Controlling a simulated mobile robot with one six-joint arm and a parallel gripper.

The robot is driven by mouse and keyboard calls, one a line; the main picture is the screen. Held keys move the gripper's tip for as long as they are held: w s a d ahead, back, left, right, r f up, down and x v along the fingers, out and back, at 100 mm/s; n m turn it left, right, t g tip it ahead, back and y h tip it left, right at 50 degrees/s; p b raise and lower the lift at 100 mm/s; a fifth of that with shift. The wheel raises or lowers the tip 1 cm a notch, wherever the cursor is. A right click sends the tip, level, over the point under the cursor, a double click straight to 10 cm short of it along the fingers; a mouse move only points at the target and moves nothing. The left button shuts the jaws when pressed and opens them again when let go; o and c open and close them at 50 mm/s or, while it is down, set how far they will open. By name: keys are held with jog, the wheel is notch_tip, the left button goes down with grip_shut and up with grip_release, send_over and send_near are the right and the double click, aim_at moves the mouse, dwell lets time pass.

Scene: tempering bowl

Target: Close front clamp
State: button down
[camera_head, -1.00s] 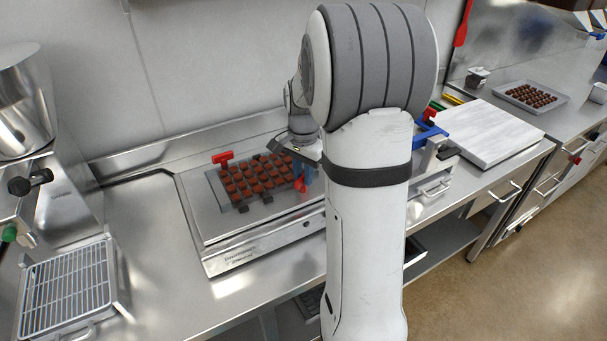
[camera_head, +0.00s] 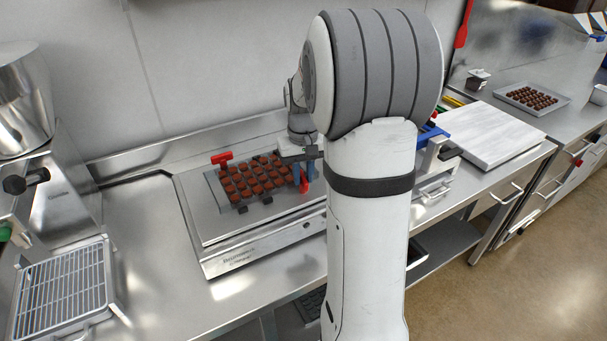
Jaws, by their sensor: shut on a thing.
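The chocolate mould (camera_head: 252,181), filled with brown pieces, lies on a flat metal plate (camera_head: 262,216) of the steel machine. The front clamp's red handle (camera_head: 305,187) shows at the mould's right end, below my gripper. My gripper (camera_head: 303,176), with blue fingers, points down there and is shut on the red handle. The fingers hide part of the handle, so its exact angle and the clamp's contact with the mould cannot be told. A second clamp with a red handle (camera_head: 222,158) stands at the mould's back left corner. My arm hides the area just right of the gripper.
A wire rack (camera_head: 62,287) sits at the left, below a steel mixer (camera_head: 20,105). A blue-handled item (camera_head: 430,133) and a white board (camera_head: 490,132) are right of my arm. A tray of chocolates (camera_head: 531,97) stands far right. The front counter (camera_head: 170,285) is clear.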

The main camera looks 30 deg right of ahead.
aim_at(303, 176)
jog(key=shift+w+n, duration=0.1)
jog(key=shift+n, duration=1.6)
jog(key=c, duration=1.5)
grip_release()
jog(key=shift+o, duration=0.2)
jog(key=shift+r, duration=0.1)
notch_tip(303, 176, up, 7)
jog(key=shift+b, duration=0.35)
jog(key=shift+r, duration=0.3)
